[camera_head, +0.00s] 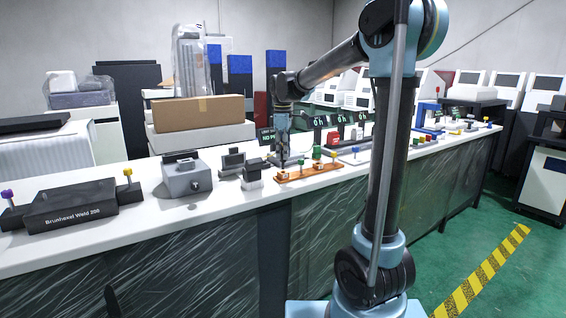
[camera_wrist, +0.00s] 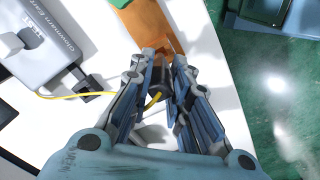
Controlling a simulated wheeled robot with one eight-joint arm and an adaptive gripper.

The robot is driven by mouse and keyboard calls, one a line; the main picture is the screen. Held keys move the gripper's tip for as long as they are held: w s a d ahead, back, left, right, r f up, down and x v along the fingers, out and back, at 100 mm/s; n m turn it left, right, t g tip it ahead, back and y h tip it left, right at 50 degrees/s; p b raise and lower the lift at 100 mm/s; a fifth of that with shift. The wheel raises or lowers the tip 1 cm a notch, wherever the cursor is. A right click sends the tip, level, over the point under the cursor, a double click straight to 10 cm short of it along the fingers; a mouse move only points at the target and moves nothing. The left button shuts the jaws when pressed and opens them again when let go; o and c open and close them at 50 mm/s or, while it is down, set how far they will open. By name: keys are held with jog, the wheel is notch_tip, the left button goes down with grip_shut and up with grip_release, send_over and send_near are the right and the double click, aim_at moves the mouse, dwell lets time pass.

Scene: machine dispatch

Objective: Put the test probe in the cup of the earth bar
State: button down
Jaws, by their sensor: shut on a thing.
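My gripper (camera_head: 282,160) points down over the left end of the copper-brown earth bar (camera_head: 312,172) on the bench. In the wrist view, my gripper (camera_wrist: 174,92) is shut on the test probe (camera_wrist: 153,100), a dark piece with a yellow lead, seen partly between the fingers. The earth bar (camera_wrist: 143,27) runs away from the fingers at the top of the wrist view. The fingers hide the probe's tip and the near end of the bar. I cannot tell whether the tip is in a cup or above it.
A grey earth tester (camera_wrist: 45,45) with a yellow lead lies left of the gripper in the wrist view. A black Weld 200 box (camera_head: 72,207) and a grey unit (camera_head: 187,178) stand on the bench's left. Coloured posts rise along the bar. A cardboard box (camera_head: 198,112) stands behind.

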aim_at(283, 162)
jog(key=shift+f, duration=1.7)
jog(key=c, duration=1.5)
grip_release()
